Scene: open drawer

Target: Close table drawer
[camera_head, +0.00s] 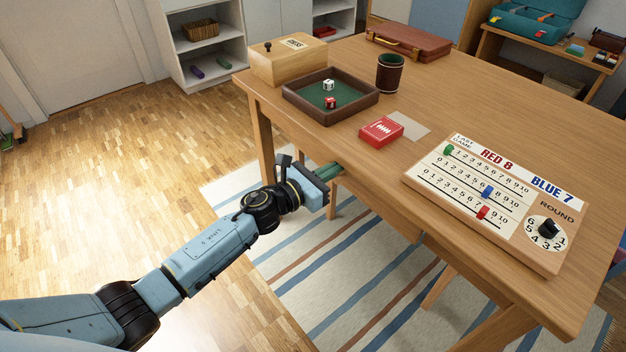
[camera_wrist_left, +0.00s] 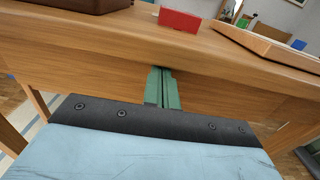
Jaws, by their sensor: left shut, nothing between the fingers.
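The wooden table (camera_head: 460,105) fills the right of the head view. My left gripper (camera_head: 332,172) is at its near long side, just below the tabletop edge. Its green fingers are together with nothing between them. In the left wrist view the closed fingers (camera_wrist_left: 163,82) point at the wooden front (camera_wrist_left: 95,72) under the tabletop. They are at or very near this front; I cannot tell if they touch. No open drawer interior shows, and I cannot make out the drawer's outline or how far it stands out. My right gripper is not in view.
On the tabletop are a dice tray (camera_head: 290,92), a red card box (camera_head: 381,132), a scoreboard (camera_head: 490,205), a dark cup (camera_head: 390,72), a wooden box (camera_head: 288,65) and a briefcase (camera_head: 408,42). Open floor (camera_head: 110,190) lies left of the table; a striped rug (camera_head: 330,270) lies beneath.

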